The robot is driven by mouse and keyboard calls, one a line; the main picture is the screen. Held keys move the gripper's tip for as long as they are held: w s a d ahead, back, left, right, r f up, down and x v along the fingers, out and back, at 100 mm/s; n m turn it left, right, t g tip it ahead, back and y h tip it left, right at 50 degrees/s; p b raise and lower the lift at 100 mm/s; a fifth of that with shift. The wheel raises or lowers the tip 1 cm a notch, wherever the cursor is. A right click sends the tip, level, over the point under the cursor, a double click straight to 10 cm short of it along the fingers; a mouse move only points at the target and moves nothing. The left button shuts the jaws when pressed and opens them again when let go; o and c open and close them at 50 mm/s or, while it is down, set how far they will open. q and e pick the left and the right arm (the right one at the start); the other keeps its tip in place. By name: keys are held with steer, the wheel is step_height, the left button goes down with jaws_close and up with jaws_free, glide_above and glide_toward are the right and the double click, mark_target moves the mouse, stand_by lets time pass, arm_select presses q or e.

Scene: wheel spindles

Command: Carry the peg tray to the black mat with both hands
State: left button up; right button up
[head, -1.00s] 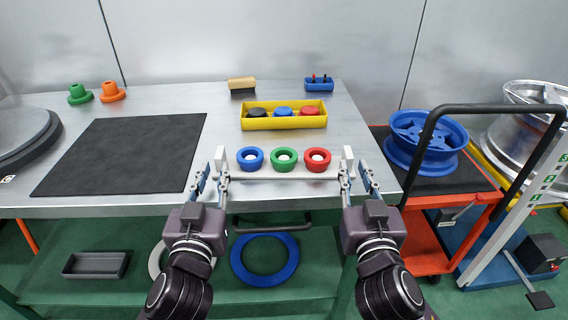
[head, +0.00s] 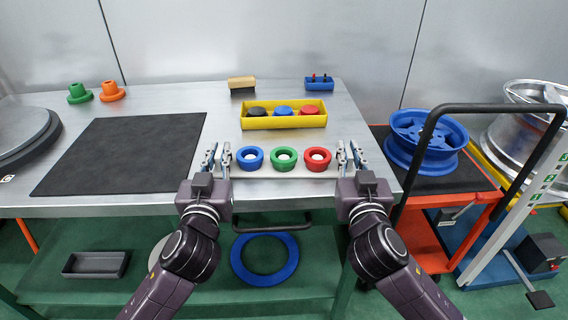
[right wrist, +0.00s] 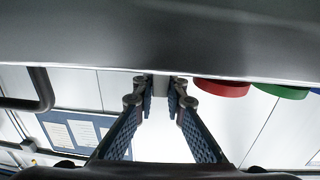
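The peg tray (head: 290,174) is a pale bar near the table's front edge. It carries a blue ring (head: 250,158), a green ring (head: 284,158) and a red ring (head: 318,159) on white pegs. My left gripper (head: 217,158) is at the tray's left end and my right gripper (head: 350,157) at its right end. The fingers of each hide the upright end handles in the head view. In the right wrist view, my right gripper (right wrist: 161,88) has its fingertips closed on both sides of a small grey handle. The black mat (head: 125,155) lies flat to the left, empty.
A yellow bin (head: 284,122) with coloured pieces stands behind the tray. A wooden block (head: 242,83) and a small blue holder (head: 319,85) are farther back. Bare tabletop lies between tray and mat.

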arm_select(q)
jaws_close()
arm_select(e)
jaws_close()
arm_select(q)
steer(key=shift+r, duration=0.1)
arm_select(e)
steer(key=shift+r, duration=0.1)
